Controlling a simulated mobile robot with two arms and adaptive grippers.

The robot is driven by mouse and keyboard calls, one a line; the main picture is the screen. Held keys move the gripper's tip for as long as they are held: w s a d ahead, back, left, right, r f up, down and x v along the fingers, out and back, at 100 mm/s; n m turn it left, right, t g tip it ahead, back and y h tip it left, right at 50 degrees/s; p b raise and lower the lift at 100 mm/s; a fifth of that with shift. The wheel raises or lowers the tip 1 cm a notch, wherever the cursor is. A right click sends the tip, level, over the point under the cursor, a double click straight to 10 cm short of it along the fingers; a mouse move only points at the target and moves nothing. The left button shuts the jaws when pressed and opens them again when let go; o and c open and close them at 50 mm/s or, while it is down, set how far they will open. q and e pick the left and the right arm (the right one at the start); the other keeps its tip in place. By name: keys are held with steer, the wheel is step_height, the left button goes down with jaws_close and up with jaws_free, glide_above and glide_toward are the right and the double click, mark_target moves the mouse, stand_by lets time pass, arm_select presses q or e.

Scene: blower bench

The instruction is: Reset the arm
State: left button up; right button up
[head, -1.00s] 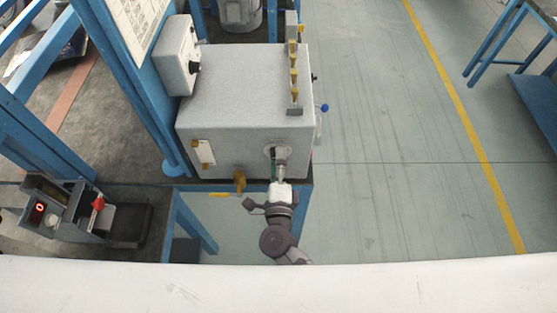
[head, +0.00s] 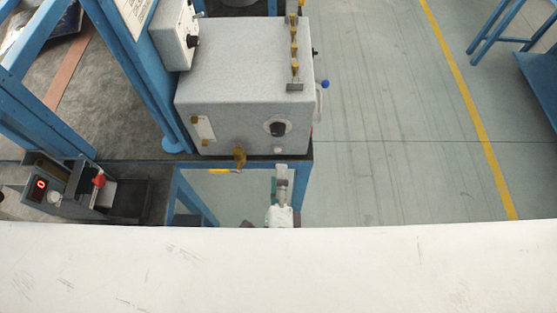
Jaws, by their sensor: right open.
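My left gripper is not in view.
A brass valve with a yellow handle (head: 239,157) sticks out of the box's front, left of my gripper. A blue frame (head: 300,185) stands under the box. A device with a red display (head: 40,184) is at left. Open floor (head: 400,150) lies to the right.

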steer(key=shift+s, duration=0.35)
stand_by(0.3)
steer(key=s+d+f+n+g+y+b, duration=0.1)
steer(key=s+d+f+n+g, duration=0.3)
steer(key=f, duration=0.7)
steer(key=s+d+f+n+g+y+b, duration=0.1)
steer(key=s+f+n+g+y, duration=0.1)
steer(key=f+n, duration=0.65)
steer(key=s+d+f+n+g+y, duration=0.1)
steer(key=s+d+f+n+g, duration=0.2)
steer(key=f, duration=0.9)
steer(key=s+d+f+n+g+h+b, duration=0.1)
steer(key=s+d+f+n+g+h, duration=0.3)
steer(key=s+d+f, duration=1)
steer(key=s+d+n+g, duration=0.1)
steer(key=s+n+g, duration=0.2)
steer(key=s+g, duration=0.1)
steer(key=shift+d, duration=0.25)
